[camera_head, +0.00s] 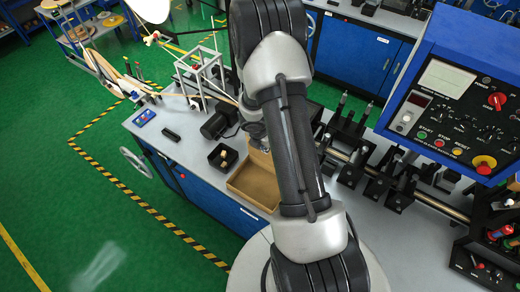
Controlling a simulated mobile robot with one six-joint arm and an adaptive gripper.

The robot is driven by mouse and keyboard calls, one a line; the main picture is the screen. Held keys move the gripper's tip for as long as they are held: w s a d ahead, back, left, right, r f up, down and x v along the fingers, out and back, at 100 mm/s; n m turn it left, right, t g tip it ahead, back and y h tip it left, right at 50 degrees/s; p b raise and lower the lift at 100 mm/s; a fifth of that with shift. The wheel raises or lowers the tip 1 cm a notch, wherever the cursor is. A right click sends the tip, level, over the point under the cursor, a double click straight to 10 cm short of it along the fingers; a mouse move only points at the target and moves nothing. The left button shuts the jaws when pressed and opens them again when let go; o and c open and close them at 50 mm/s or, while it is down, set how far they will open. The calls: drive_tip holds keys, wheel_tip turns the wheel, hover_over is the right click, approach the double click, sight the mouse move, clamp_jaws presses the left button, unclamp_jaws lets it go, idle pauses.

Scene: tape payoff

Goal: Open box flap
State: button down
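A brown cardboard box (250,188) sits on the grey workbench at the centre, partly covered by my arm on its right side. Its inside shows from above and looks empty where visible. A lighter tan panel (262,160), which looks like a flap, stands at the box's far side. My gripper (256,136) is mostly hidden behind my arm, just above and beyond this panel. I cannot tell whether it touches the panel or whether its fingers are open.
A small black tray (222,157) and a black motor-like unit (218,124) stand left of the box. A row of black fixtures on a rail (378,185) lies to the right. A blue control panel (455,95) rises at the right. The bench's front left is fairly clear.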

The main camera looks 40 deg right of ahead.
drive_tip(key=shift+w+d+r+p, duration=0.1)
drive_tip(key=shift+w+d+p, duration=0.1)
drive_tip(key=shift+d+p, duration=0.25)
drive_tip(key=shift+w+d+r+p, duration=0.1)
drive_tip(key=shift+w+d+p, duration=0.1)
drive_tip(key=shift+d, duration=0.4)
drive_tip(key=p+v, duration=0.1)
drive_tip(key=v, duration=1.2)
drive_tip(key=shift+d+r, duration=0.15)
drive_tip(key=shift+r, duration=0.15)
